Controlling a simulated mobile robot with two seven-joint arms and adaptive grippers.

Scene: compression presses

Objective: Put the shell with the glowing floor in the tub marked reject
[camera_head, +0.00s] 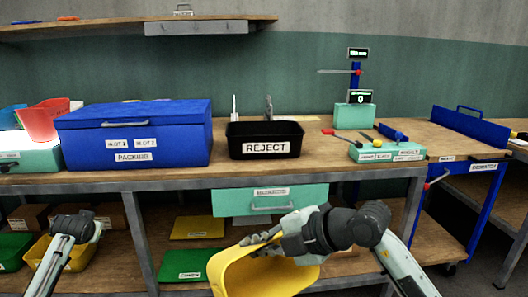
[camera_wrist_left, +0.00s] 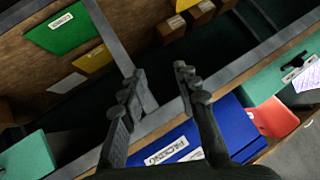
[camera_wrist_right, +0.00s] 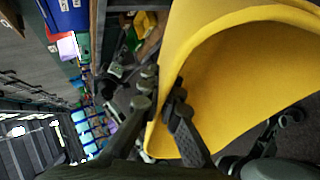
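The black tub (camera_head: 236,136) marked REJECT stands on the workbench in the head view, right of the blue packing box. My right gripper (camera_head: 262,245) is shut on the rim of a yellow shell (camera_head: 232,275), held tilted in front of the bench, below its top. In the right wrist view the shell (camera_wrist_right: 240,75) fills the upper right, and its curved inside looks plain yellow; I cannot tell whether its floor glows. My left gripper (camera_wrist_left: 160,82) is open and empty in the left wrist view; its arm shows at the head view's lower left.
The blue packing box (camera_head: 135,135) stands left of the tub. A red shell (camera_head: 42,120) sits by a bright white surface at far left. A teal tool tray (camera_head: 385,154) is at right. Shelves with bins and lids lie under the bench.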

